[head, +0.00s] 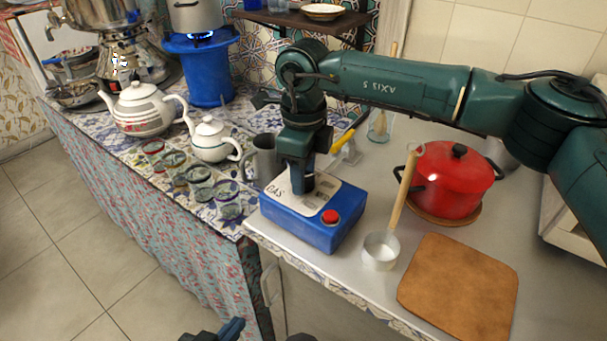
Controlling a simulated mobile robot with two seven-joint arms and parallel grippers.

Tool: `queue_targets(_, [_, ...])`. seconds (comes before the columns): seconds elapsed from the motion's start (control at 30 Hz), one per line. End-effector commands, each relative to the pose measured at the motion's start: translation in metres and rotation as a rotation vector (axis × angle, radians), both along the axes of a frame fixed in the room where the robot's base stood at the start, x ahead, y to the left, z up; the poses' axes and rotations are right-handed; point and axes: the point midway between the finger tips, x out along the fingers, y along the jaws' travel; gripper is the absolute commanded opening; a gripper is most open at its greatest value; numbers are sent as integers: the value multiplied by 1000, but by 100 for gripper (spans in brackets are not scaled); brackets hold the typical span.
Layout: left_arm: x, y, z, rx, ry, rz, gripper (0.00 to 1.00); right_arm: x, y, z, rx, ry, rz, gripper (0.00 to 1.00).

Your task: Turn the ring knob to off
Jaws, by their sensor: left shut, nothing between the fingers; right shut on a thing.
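A blue box (290,226) with a pale top plate marked "GAS" and a red button (330,217) stands near the counter's front edge. My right gripper (303,188) points down onto the top plate, left of the red button. It is shut on the ring knob, which the fingers hide, so its setting cannot be read. A blue flame (199,36) burns on the blue stove (206,75) at the back, under a pot (195,15). My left gripper (232,328) is shut and empty at the bottom edge, away from the box and only partly in view.
A red pot (448,185), a long-handled small pan (380,252) and a wooden board (460,290) are right of the box. A grey mug (263,158), teapots (145,110) and several small glasses (200,178) stand left. A samovar (125,55) is at the back left.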

Motion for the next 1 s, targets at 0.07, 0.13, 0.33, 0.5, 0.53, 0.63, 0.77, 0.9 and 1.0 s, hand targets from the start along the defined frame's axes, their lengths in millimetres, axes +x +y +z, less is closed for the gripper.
queue_targets(0.07, [0, 0, -4, -10, -1, 3, 0, 0, 0, -2, 2, -2, 68, 14])
queue_targets(0.13, [0, 0, -4, -16, -3, 4, 0, 0, 0, -1, 2, -2, 129, 14])
queue_targets(0.33, [0, 1, -2, -20, -21, 11, 0, 1, 0, -1, 2, -2, 290, 14])
queue_targets(0.5, [-3, 2, -3, -19, -26, 15, 0, 0, 0, 0, 2, -2, 400, 14])
queue_targets(0.53, [-3, 2, -2, -19, -29, 15, 0, 0, 0, 0, 2, -2, 416, 14])
queue_targets(0.63, [-2, 3, 1, -19, -43, 18, 0, 0, 0, 0, 2, -2, 462, 14])
queue_targets(0.77, [-1, 4, 3, -19, -52, 20, 0, 0, 0, 1, 2, -2, 502, 14])
queue_targets(0.9, [-2, 4, 1, -18, -50, 20, 0, 1, 0, 1, 2, -2, 526, 14])
queue_targets(1.0, [-3, 4, 1, -18, -48, 20, 0, 0, 0, 1, 1, -3, 532, 14])
